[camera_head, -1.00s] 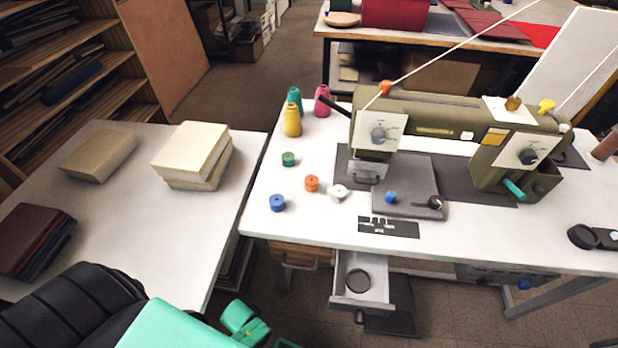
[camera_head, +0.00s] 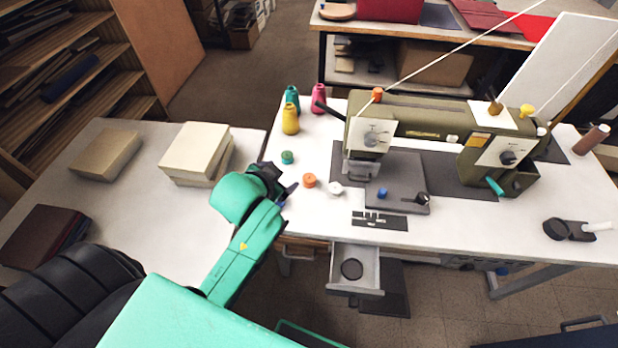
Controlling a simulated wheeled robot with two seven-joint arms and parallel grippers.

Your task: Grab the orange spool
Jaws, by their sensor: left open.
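The orange spool (camera_head: 309,180) stands on the white sewing table, between the green spool (camera_head: 287,157) and the white spool (camera_head: 335,188). My left gripper (camera_head: 290,187) is at the table's left edge, open, with its dark fingers just left of the orange spool and apart from it. The blue spool seen before is mostly hidden by my left gripper. My right gripper is not in view.
A green sewing machine (camera_head: 430,125) stands right of the spools. Yellow (camera_head: 290,119), teal (camera_head: 292,97) and pink (camera_head: 318,97) thread cones stand behind them. An open drawer (camera_head: 355,270) juts out below the table front. Books (camera_head: 195,150) lie on the left table.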

